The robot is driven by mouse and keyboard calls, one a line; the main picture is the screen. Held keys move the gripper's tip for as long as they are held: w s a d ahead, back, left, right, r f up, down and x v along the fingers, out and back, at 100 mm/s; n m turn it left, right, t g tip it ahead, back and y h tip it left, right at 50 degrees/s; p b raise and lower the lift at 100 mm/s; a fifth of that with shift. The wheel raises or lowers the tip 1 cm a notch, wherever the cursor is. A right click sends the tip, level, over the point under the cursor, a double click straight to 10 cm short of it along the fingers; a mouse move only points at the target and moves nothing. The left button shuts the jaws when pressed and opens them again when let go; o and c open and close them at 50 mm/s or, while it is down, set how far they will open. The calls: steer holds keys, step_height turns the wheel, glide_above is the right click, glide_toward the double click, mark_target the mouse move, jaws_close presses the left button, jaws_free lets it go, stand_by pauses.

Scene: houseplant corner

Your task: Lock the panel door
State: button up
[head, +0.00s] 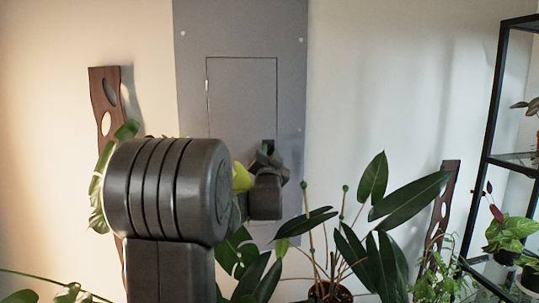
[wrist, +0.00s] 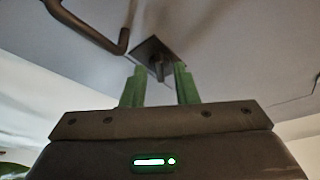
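The grey panel (head: 187,90) hangs on the wall, and its panel door (head: 240,90) looks shut, with a thin dark seam around it. In the wrist view, a dark square latch plate (wrist: 147,50) with a small dark tab (wrist: 159,70) sits on the grey surface. My gripper (wrist: 160,82) has its two green fingers apart, one on each side of the tab, with gaps showing. In the head view, my gripper (head: 267,149) is at the door's lower right, and my arm hides much of that area. The tab's exact turn is hard to tell.
A dark bent handle (wrist: 90,25) is left of the latch in the wrist view. Leafy potted plants (head: 375,240) stand below and right of the panel. A black shelf (head: 492,110) stands at the far right. A brown wooden board (head: 104,100) is at left.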

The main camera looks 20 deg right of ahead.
jaws_close()
steer(key=shift+f, duration=0.1)
steer(key=shift+b, duration=0.45)
steer(key=n+b, duration=0.2)
steer(key=b, duration=0.1)
steer(key=shift+d+f+t+y, duration=0.1)
steer(key=shift+f+t+y, duration=0.2)
steer(key=shift+t+y, duration=0.1)
steer(key=shift+d+r+n+t+y+b, duration=0.1)
steer(key=shift+n+t+y+b, duration=0.25)
steer(key=shift+n+y+b, duration=0.65)
steer(key=shift+a+r+n+t+y+b, duration=0.1)
steer(key=shift+n+t+y+b, duration=0.35)
steer(key=shift+n, duration=1.1)
steer(key=shift+d+r+n+t+y+b, duration=0.1)
steer(key=shift+n+t+y+b, duration=0.2)
steer(key=shift+n+b, duration=0.8)
steer(key=shift+n+y, duration=0.25)
steer(key=shift+n, duration=0.2)
